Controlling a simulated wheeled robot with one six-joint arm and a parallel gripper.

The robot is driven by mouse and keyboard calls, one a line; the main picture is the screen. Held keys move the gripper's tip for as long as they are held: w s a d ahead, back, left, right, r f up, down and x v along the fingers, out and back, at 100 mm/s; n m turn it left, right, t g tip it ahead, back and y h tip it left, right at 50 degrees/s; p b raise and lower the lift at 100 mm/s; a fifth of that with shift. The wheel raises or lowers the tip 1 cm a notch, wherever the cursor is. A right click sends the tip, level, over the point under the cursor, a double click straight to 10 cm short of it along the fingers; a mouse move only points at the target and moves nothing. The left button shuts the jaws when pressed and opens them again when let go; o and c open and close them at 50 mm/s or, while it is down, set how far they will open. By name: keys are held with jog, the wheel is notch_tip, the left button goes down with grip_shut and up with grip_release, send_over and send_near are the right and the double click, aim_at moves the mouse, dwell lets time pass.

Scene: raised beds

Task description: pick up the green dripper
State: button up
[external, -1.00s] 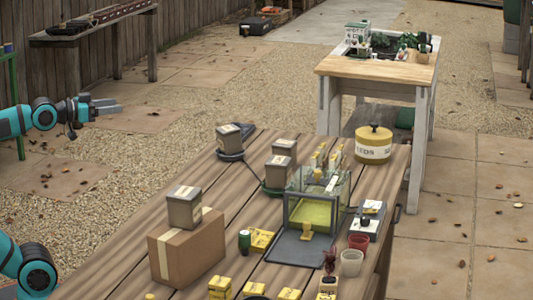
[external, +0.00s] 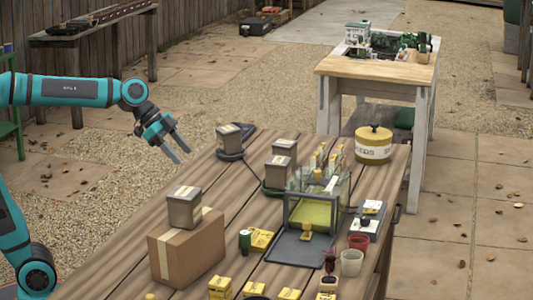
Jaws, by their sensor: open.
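A small dark green upright object (external: 245,241) stands on the wooden table, between the cardboard box and the glass-sided case. It may be the green dripper, but it is too small to tell. My gripper (external: 183,156) is open and empty. It points down and to the right, left of the far end of the table, well apart from the green objects.
A cardboard box (external: 187,255) with a grey box (external: 184,207) on it stands near the table's left edge. A glass-sided case (external: 342,205), a yellow seed tin (external: 373,146) and cups (external: 351,263) crowd the right side.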

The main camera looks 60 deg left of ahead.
jog(key=w+d+f+m+g+h, duration=0.3)
jog(key=w+d+f+m+g, duration=0.15)
jog(key=d, duration=0.35)
jog(key=m+g+h, duration=0.4)
jog(key=m+g, duration=0.2)
jog(key=m, duration=0.2)
send_near(245, 232)
jog(key=x, duration=0.2)
jog(key=f+x, duration=0.1)
jog(key=x, duration=0.2)
jog(key=shift+a, duration=0.15)
jog(key=shift+h, duration=0.3)
jog(key=shift+x, duration=2.65)
jog(key=shift+r, duration=0.1)
jog(key=c, duration=1)
jog(key=shift+r, duration=0.1)
jog(key=shift+c, duration=0.2)
